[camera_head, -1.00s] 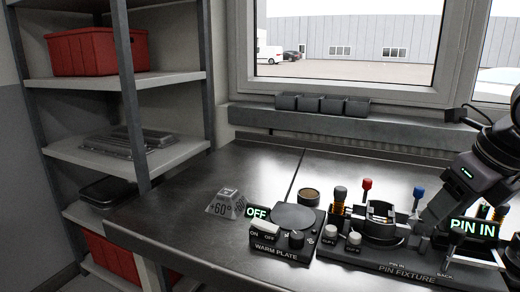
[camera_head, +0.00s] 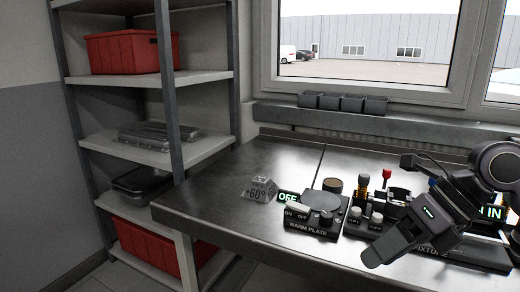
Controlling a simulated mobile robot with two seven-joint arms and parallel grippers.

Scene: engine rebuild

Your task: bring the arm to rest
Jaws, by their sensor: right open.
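My right arm comes in from the right edge. Its dark gripper (camera_head: 374,256) is open, with nothing seen between its fingers, and points down and left in front of the pin fixture (camera_head: 470,258). The gripper and wrist hide much of the fixture and part of its "PIN IN" sign. I cannot tell how high above the table the gripper is. My left gripper is not in view.
The warm plate (camera_head: 312,229), its sign reading "OFF", stands left of the gripper. A +60° block (camera_head: 259,190) and a round brown-topped piece (camera_head: 333,185) are near it. The table's left part (camera_head: 215,200) is clear. Shelves (camera_head: 150,78) with red bins stand left.

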